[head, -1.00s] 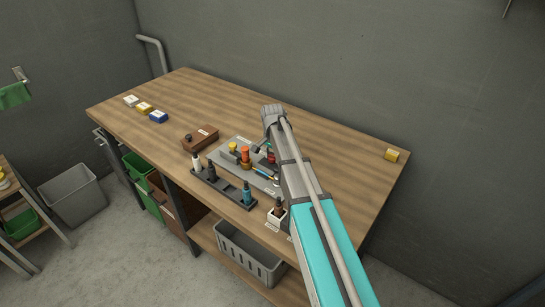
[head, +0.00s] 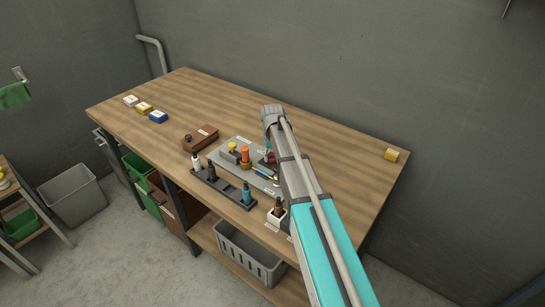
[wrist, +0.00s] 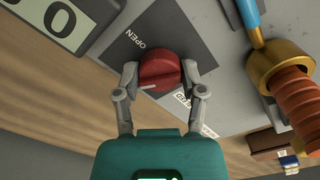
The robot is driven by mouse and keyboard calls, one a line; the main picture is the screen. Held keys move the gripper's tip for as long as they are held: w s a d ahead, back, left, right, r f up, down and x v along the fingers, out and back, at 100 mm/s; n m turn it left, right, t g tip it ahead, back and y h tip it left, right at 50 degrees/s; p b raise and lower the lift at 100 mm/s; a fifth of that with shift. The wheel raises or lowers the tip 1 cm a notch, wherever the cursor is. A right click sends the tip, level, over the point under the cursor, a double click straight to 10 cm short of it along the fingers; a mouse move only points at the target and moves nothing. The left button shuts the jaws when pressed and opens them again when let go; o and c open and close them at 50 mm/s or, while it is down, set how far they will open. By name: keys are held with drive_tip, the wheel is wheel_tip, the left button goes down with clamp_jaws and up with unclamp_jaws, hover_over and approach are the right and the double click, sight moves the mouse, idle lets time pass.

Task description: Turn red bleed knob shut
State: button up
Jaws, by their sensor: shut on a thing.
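The red bleed knob (wrist: 160,70) sits on a dark square plate (wrist: 200,28) on the grey panel, in the upper middle of the wrist view. My gripper (wrist: 159,76) is shut on it, with one finger on either side. A white mark on the knob points toward the lower left, by the left finger. The word OPEN is printed above and left of the knob. A white label (wrist: 183,101) below right is partly hidden by the right finger. In the head view the knob (head: 270,157) shows small beside my arm.
An orange ribbed part on a brass fitting (wrist: 272,65) stands right of the knob. A display (wrist: 52,18) reading zeros is upper left. In the head view, a rack of bottles (head: 222,184) lies along the panel's front. The bench's back is mostly clear.

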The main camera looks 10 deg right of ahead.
drive_tip(key=n, duration=0.5)
idle(0.4)
drive_tip(key=o, duration=1.1)
drive_tip(key=shift+o, duration=0.2)
